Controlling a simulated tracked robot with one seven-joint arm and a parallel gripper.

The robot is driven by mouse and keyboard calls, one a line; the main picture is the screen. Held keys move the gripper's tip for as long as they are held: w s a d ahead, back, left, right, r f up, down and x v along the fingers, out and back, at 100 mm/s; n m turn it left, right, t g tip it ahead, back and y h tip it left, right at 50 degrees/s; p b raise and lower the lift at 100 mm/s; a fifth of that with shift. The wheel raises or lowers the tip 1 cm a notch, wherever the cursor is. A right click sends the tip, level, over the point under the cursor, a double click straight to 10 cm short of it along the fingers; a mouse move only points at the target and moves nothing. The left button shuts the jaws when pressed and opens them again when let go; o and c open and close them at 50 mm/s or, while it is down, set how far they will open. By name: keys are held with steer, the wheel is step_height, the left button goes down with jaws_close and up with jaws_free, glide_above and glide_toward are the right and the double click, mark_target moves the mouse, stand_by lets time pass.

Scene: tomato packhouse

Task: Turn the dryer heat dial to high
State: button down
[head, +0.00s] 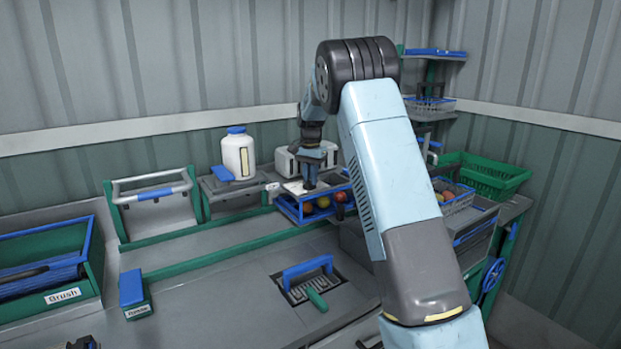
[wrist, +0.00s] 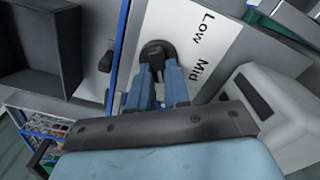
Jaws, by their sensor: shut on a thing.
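The dryer heat dial (wrist: 155,51) is a round black knob on a white label plate (wrist: 190,16) in the wrist view. The words "Low" and "Mid" are printed beside it; no "High" mark shows. Where the dial points cannot be told. My gripper (wrist: 159,68) has its two blue fingers shut on the dial. In the head view my gripper (head: 309,186) reaches down to the pale top plate (head: 293,188) of the blue-framed unit. There the dial is hidden by the fingers.
A white jug (head: 238,156) with a blue cap stands left of my gripper. A pale box-shaped device (head: 284,163) stands just behind it. Tomatoes (head: 323,202) sit in the blue-framed unit below. A green crate (head: 487,177) is at right. The bench front holds a blue-handled grate (head: 307,268).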

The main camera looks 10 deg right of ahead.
steer(key=shift+r, duration=0.1)
stand_by(0.3)
steer(key=c, duration=1.1)
jaws_free()
steer(key=shift+w+r, duration=0.1)
steer(key=shift+r, duration=6.7)
